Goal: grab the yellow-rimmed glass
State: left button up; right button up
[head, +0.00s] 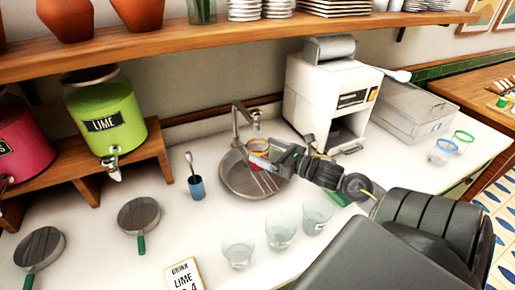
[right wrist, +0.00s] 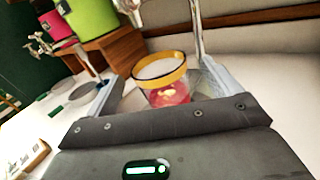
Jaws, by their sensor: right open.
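The yellow-rimmed glass (head: 258,146) is at the round metal sink, below the tap, with something red in its lower part. In the right wrist view the glass (right wrist: 162,72) appears upright between the two fingers. My right gripper (head: 272,163) is open, reaching in from the right, with its fingers on either side of the glass. It also shows in the right wrist view (right wrist: 165,85), where the fingers look apart from the glass. The glass's base is partly hidden. My left gripper is not in view.
The tap (head: 236,122) stands close behind the glass. Several clear glasses (head: 281,232) stand in front of the sink. A white machine (head: 330,98) is behind right, with blue-rimmed (head: 442,152) and green-rimmed (head: 463,141) glasses farther right. A blue cup (head: 197,187) stands left.

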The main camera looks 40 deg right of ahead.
aim_at(250, 142)
jog(key=shift+w+a+r+p, duration=0.1)
jog(key=shift+w+r+p, duration=0.15)
jog(key=shift+w+p, duration=0.15)
jog(key=p+x, duration=0.2)
jog(key=x, duration=0.1)
jog(key=shift+w, duration=0.25)
jog(key=shift+w+a+f, duration=0.2)
jog(key=shift+w, duration=0.2)
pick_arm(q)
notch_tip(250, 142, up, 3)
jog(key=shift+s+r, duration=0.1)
pick_arm(e)
jog(key=c, duration=1.2)
jog(key=shift+r, duration=0.2)
jog(key=shift+c, duration=0.2)
